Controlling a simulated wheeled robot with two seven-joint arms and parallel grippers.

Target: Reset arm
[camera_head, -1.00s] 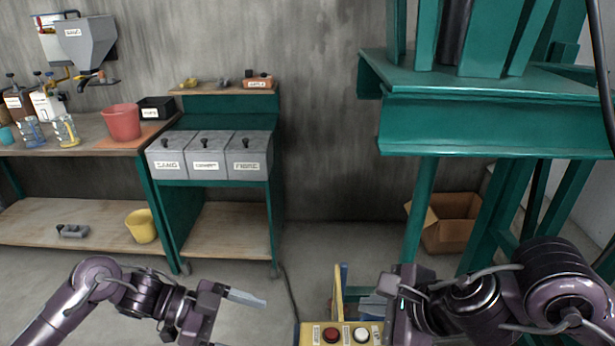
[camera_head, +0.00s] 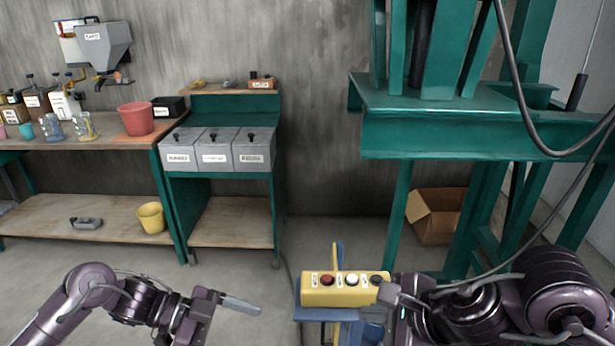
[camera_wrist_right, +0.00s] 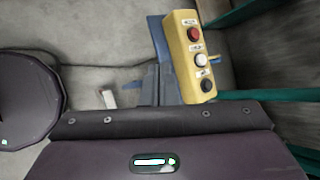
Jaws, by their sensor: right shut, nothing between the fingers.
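My right gripper (camera_wrist_right: 158,85) shows in the right wrist view with its grey fingers together and nothing between them. In the head view, my right arm comes in from the lower right, its wrist beside the yellow button box (camera_head: 340,290). The box has red, white and black buttons and also shows beyond the fingers in the wrist view (camera_wrist_right: 188,60). I cannot tell whether the fingers touch it. My left gripper (camera_head: 238,305) is at the lower left, pointing right over the floor. One grey finger shows, so its opening is unclear.
A large green press frame (camera_head: 470,130) stands at the right, with a cardboard box (camera_head: 436,222) on the floor under it. Labelled grey bins (camera_head: 215,150) and a workbench with a red bucket (camera_head: 136,119) stand at the back left. The floor between is open.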

